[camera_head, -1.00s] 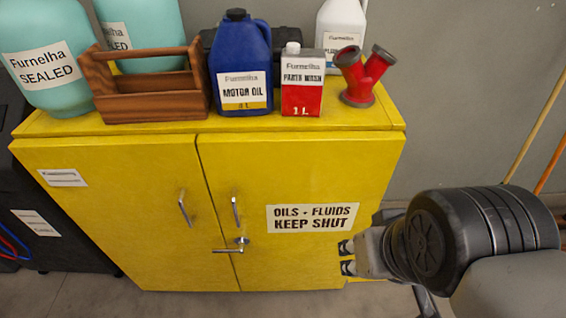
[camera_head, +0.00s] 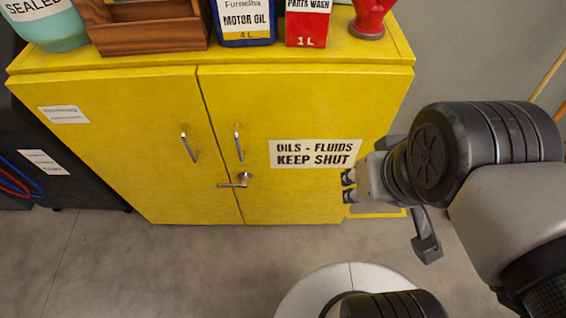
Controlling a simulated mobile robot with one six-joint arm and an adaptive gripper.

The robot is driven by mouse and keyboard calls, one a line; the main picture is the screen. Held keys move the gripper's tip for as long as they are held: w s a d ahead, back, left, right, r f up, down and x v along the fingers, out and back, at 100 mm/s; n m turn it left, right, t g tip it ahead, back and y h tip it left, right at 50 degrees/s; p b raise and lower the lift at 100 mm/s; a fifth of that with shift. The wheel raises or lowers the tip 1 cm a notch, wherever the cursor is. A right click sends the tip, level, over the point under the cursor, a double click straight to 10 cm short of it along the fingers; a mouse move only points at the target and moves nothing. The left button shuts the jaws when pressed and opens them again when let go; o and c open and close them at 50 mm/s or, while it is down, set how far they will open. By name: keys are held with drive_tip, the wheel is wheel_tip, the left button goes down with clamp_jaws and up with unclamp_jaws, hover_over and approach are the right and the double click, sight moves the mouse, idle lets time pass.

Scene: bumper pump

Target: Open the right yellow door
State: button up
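The right yellow door (camera_head: 296,104) of the cabinet is shut. It bears a sign reading "OILS + FLUIDS KEEP SHUT" and a vertical metal handle (camera_head: 239,146) near its left edge. A lever latch (camera_head: 236,181) sits below that handle, across the seam between the doors. The left yellow door (camera_head: 130,150) is also shut and has its own handle (camera_head: 188,147). My gripper (camera_head: 347,186) is in front of the right door's lower right part, to the right of the handle and latch. Its two dark fingertips are apart with nothing visible between them.
On the cabinet top stand a wooden carrier (camera_head: 150,30), a blue motor oil jug (camera_head: 245,20), a parts wash can (camera_head: 307,22) and a red fitting (camera_head: 370,18). A black unit (camera_head: 60,165) stands at the left. The floor (camera_head: 150,270) in front is clear.

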sight(238, 147)
drive_tip(key=w+a+f+n+h+p, duration=0.1)
drive_tip(key=w+a+f+n+h, duration=0.3)
drive_tip(key=w+f+n+h, duration=0.25)
drive_tip(key=w+a+f+n+h+p, duration=0.1)
drive_tip(key=w+a+f+n+h, duration=0.35)
drive_tip(key=w+n, duration=0.4)
drive_tip(key=s+a+f+n+t+y+p, duration=0.15)
drive_tip(key=a+f+n+t+y, duration=0.55)
drive_tip(key=a+f+n+t, duration=0.85)
drive_tip(key=w+n+b, duration=0.1)
drive_tip(key=w, duration=0.4)
drive_tip(key=w+n+g+b, duration=0.1)
drive_tip(key=w, duration=0.4)
drive_tip(key=w+a+n+g+b, duration=0.1)
drive_tip(key=w, duration=0.5)
drive_tip(key=shift+f+g, duration=0.25)
drive_tip(key=shift+f, duration=0.05)
drive_tip(key=shift+c, duration=0.5)
clamp_jaws()
